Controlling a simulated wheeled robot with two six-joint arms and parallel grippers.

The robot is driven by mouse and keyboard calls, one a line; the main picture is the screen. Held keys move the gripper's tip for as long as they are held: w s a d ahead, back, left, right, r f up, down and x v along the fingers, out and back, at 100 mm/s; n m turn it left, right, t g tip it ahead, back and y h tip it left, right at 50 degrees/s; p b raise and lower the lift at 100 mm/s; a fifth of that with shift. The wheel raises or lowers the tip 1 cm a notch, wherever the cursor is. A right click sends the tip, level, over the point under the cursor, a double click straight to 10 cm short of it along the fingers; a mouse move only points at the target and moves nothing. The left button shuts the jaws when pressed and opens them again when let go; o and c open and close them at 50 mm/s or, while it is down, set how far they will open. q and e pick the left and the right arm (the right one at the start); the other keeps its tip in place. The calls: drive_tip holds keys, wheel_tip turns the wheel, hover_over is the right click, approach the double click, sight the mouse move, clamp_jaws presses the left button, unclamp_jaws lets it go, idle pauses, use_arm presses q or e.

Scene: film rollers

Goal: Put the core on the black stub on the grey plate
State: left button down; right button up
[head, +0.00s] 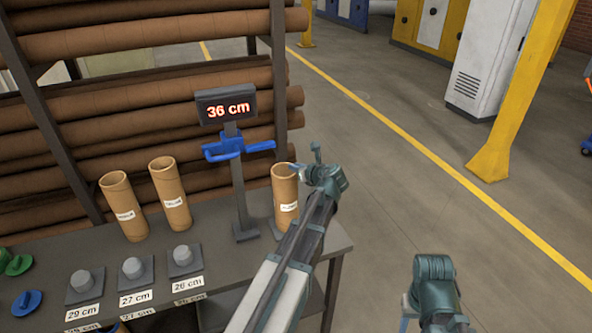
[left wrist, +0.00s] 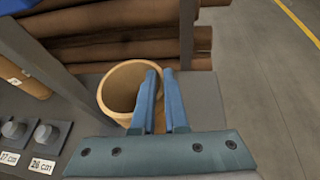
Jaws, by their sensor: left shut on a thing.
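A brown cardboard core (head: 284,184) with a white label stands upright at the right end of the grey table. My left gripper (head: 300,172) is at its top rim, shut on the wall. In the left wrist view the core's open mouth (left wrist: 117,92) shows, with one blue finger at the inside of the wall and the other outside. A dark edge shows at the core's foot; whether a black stub or grey plate is there is hidden by the core and my arm. My right arm's end (head: 435,280) is at the lower right, its fingers not clear.
Two more labelled cores (head: 123,207) (head: 170,194) stand on the table (head: 207,222). A gauge with blue arms (head: 225,148) reads 36 cm. Grey stubs on plates (head: 132,270) are marked 29, 27 and 26 cm. A rack of long tubes stands behind; open floor lies right.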

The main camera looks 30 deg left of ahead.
use_arm(q)
drive_tip(key=c, duration=0.9)
unclamp_jaws()
drive_tip(key=shift+r, duration=0.1)
drive_tip(key=p+v, duration=0.4)
drive_tip(key=v, duration=0.8)
drive_tip(key=shift+p, duration=0.4)
drive_tip(key=s+d+f+n+g+h, duration=0.2)
drive_tip(key=s+d+f+n+h, duration=0.1)
drive_tip(key=s+d+n, duration=0.4)
drive_tip(key=s+d+f+n+g+h, duration=0.2)
drive_tip(key=s+d+f+n, duration=0.3)
drive_tip(key=d, duration=0.5)
drive_tip(key=s+d+f+n+g+h, duration=0.3)
drive_tip(key=s+d+f+n+h, duration=0.2)
drive_tip(key=s+d+n, duration=0.4)
drive_tip(key=shift+s+f, duration=0.1)
drive_tip(key=shift+s, duration=0.6)
